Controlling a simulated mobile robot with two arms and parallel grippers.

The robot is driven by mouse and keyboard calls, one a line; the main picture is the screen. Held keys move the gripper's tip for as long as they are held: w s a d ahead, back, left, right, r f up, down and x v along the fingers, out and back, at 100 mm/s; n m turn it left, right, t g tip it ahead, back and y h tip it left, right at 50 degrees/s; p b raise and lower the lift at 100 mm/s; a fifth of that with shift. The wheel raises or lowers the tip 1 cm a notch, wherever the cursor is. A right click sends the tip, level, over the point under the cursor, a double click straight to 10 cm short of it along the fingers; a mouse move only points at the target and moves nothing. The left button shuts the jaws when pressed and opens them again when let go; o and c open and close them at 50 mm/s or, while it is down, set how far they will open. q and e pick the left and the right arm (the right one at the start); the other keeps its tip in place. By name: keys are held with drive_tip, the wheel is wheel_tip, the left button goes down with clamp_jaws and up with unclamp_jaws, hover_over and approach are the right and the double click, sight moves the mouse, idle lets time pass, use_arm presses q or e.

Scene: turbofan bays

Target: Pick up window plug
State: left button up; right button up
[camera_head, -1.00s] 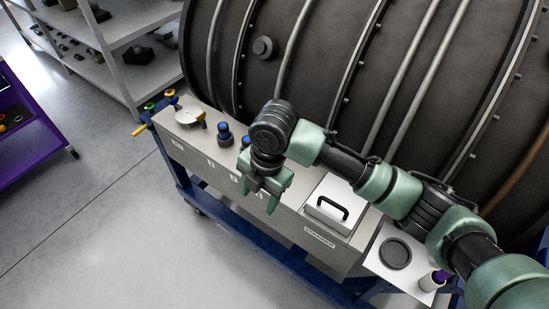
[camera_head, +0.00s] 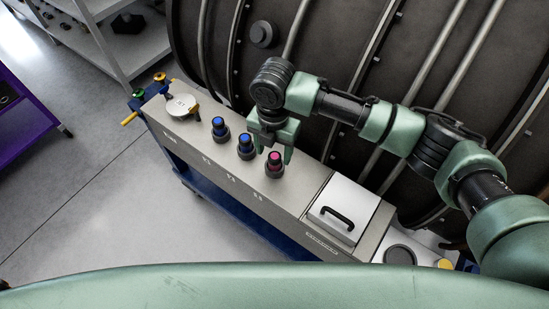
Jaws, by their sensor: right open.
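Three dark plugs stand upright in a row on the grey cart top: a blue-topped one at left (camera_head: 219,129), another blue-topped one in the middle (camera_head: 245,147), and a pink-topped one (camera_head: 274,166) at right. I cannot tell from the picture which one the task calls the window plug. My right gripper (camera_head: 274,152) is open and points down. Its fingertips show over the pink-topped plug's upper end and appear to straddle it; I cannot tell the height gap or any contact. My left gripper is not in view.
The large dark engine casing (camera_head: 330,60) with pipes stands right behind the cart top (camera_head: 300,195). A white lidded box (camera_head: 345,202) with a black handle is to the right. A round pale dish (camera_head: 182,106) is at the left end. Open floor lies in front.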

sight(275, 156)
wheel_tip(275, 156, down, 2)
drive_tip(key=shift+w+d+f, duration=0.15)
drive_tip(key=shift+f, duration=0.1)
drive_tip(key=shift+f+p, duration=0.3)
drive_tip(key=shift+f, duration=0.15)
drive_tip(key=c, duration=1.1)
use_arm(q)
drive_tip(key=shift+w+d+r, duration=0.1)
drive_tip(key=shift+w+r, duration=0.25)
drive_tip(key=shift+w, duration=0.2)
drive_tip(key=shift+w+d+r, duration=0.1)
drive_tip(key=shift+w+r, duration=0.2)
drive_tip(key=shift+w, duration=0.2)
use_arm(e)
drive_tip(key=shift+r, duration=0.15)
clamp_jaws()
